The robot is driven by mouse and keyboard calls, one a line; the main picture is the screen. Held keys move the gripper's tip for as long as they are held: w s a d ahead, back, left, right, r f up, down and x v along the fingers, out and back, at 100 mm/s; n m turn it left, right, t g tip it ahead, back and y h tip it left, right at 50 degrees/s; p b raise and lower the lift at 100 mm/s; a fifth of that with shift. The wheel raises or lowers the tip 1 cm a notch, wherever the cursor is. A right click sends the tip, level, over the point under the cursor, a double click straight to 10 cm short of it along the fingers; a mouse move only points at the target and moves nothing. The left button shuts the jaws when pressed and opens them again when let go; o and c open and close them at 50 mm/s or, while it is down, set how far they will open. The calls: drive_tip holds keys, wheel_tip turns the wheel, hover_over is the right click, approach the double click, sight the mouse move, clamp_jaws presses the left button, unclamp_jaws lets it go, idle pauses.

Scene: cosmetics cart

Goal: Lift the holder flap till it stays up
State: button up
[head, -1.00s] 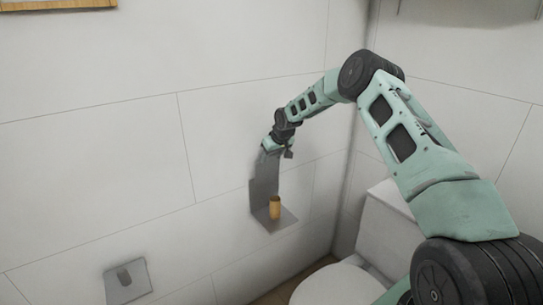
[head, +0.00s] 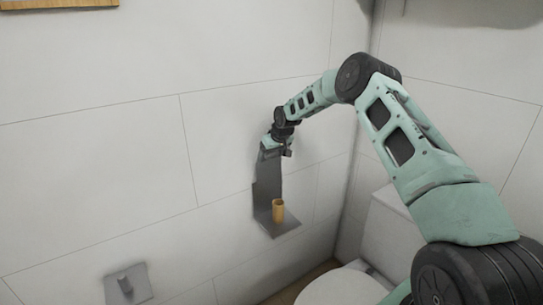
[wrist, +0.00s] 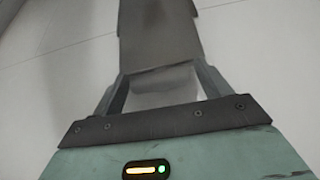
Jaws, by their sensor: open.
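The holder is grey metal and fixed to the white wall. Its lower plate (head: 283,228) juts out and a brown cardboard roll (head: 278,210) stands on it. The flap (head: 268,172) is raised, running up the wall side to my gripper (head: 268,150). In the wrist view the flap (wrist: 158,35) is a wide dark strip reaching down from the top to the fingertips. My gripper (wrist: 160,70) is open, its two fingers spread at the strip's near end. I cannot tell whether the fingers touch the flap. The flap's hinge is not clear.
A white toilet (head: 342,289) stands to the right below the holder, its tank (head: 388,225) near the corner. A grey wall plate (head: 128,284) is at the lower left. A wooden frame edge (head: 60,4) is at the top left.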

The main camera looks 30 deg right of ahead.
drive_tip(key=b+v, duration=0.4)
drive_tip(key=v, duration=1.3)
drive_tip(key=shift+s, duration=0.15)
drive_tip(key=shift+r, duration=0.15)
